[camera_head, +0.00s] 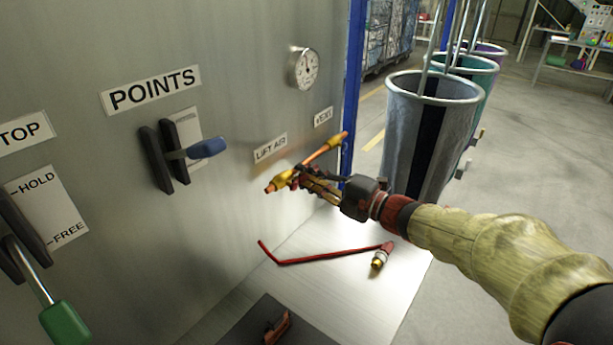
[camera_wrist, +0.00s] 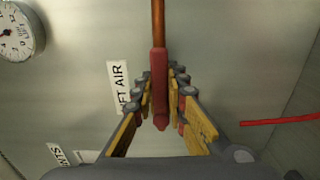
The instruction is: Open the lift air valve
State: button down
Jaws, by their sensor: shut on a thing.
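The lift air valve sits on a copper pipe (camera_head: 328,146) with yellow fittings, which runs along the grey panel beside the LIFT AIR label (camera_head: 270,148). My gripper (camera_head: 304,181) is at the near, lower part of this pipe and hides much of the valve. In the wrist view, a red handle (camera_wrist: 159,80) lies between the yellow-padded fingers of my gripper (camera_wrist: 160,95), which are shut on it. The handle appears in line with the copper pipe (camera_wrist: 158,22) from this angle. The LIFT AIR label (camera_wrist: 119,88) is partly covered by a finger.
A round gauge (camera_head: 303,68) is above. The POINTS lever (camera_head: 206,148) has a blue grip; a green-handled lever (camera_head: 64,322) is lower left. A bent red rod (camera_head: 325,257) and a red-and-brass piece (camera_head: 380,258) lie below. A grey bin (camera_head: 406,125) stands right of the panel.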

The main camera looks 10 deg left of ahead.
jog(key=c, duration=1.8)
grip_release()
jog(key=shift+o, duration=0.2)
jog(key=v, duration=1.2)
